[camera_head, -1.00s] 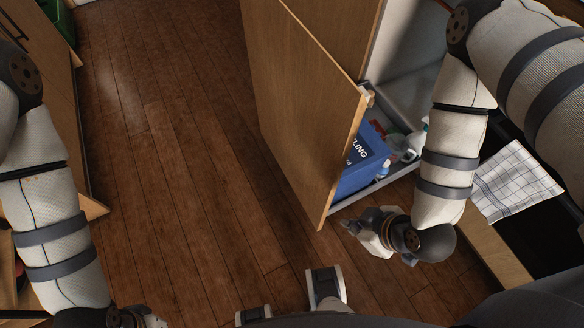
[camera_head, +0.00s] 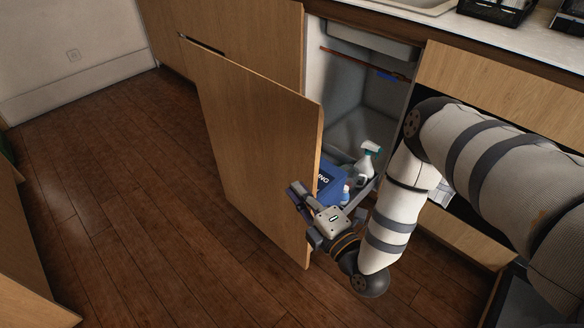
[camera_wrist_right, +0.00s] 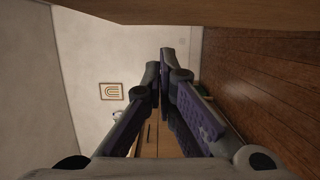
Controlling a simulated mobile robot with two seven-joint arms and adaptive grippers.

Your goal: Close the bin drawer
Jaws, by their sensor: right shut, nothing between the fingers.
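The bin drawer is pulled out from the cabinet, its tall wooden front panel (camera_head: 255,150) standing well away from the opening. Behind the panel sit a blue recycling bin (camera_head: 329,184) and a white spray bottle (camera_head: 367,162). My right gripper (camera_head: 296,192) is shut and empty at the panel's right edge, overlapping it in the head view; I cannot tell whether it touches. Its arm covers part of the drawer's side. In the right wrist view, the closed fingers (camera_wrist_right: 166,68) lie just below a wooden surface along the top. My left gripper is not in view.
The open cabinet cavity (camera_head: 355,90) lies behind the drawer, under the counter (camera_head: 510,45) with its sink. Another wooden cabinet (camera_head: 30,270) stands at the lower left. The wooden floor (camera_head: 130,190) left of the drawer is clear.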

